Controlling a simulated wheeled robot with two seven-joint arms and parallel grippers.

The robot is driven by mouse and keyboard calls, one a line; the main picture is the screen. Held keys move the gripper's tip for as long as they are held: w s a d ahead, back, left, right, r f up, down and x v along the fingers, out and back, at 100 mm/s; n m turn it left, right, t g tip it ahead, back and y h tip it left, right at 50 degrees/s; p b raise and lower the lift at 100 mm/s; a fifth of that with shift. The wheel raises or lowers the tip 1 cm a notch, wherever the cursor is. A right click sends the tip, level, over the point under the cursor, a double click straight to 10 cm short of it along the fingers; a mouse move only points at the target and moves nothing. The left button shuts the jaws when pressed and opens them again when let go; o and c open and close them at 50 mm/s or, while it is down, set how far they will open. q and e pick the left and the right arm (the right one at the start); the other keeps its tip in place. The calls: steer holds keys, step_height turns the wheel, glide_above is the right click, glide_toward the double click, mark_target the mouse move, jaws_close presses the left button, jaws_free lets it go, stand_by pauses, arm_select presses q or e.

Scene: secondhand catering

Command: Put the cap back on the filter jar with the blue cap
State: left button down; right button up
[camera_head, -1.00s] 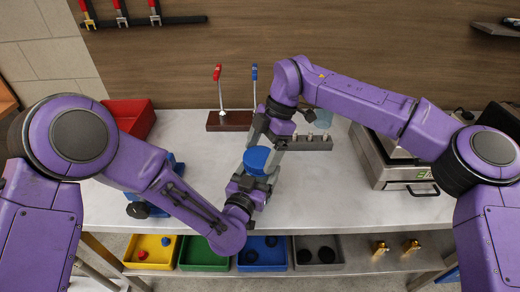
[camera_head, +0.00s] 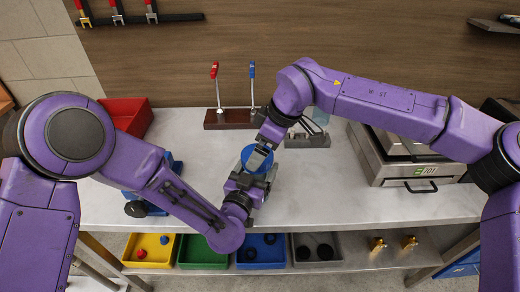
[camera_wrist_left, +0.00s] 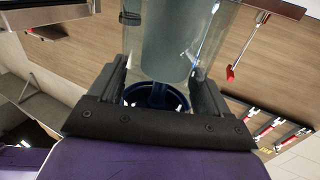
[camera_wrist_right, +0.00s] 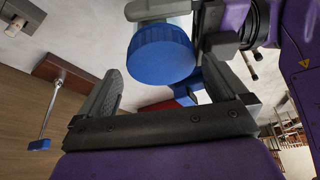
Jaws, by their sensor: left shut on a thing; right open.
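The filter jar is a clear cylinder (camera_wrist_left: 178,40) with a grey core, between the left gripper's fingers in the left wrist view. My left gripper (camera_wrist_left: 160,92) is shut on it. The blue cap (camera_head: 256,158) is at the jar's top in the head view, and its ribbed side shows in the right wrist view (camera_wrist_right: 160,55). I cannot tell whether it is fully seated. My right gripper (camera_head: 268,138) is open, with its fingertips close by the cap; the cap appears between its fingers in the right wrist view. Contact there is unclear.
A stand with red and blue levers (camera_head: 228,120) is behind the grippers. A grey rack (camera_head: 308,140) is to their right, with a pale clear object (camera_head: 320,117) behind it. A metal appliance (camera_head: 400,165) and a red bin (camera_head: 128,115) flank the worktop. The front right is clear.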

steer(key=v, duration=1)
steer(key=shift+r, duration=0.3)
arm_select(q)
jaws_free()
arm_select(e)
steer(key=shift+f, duration=0.1)
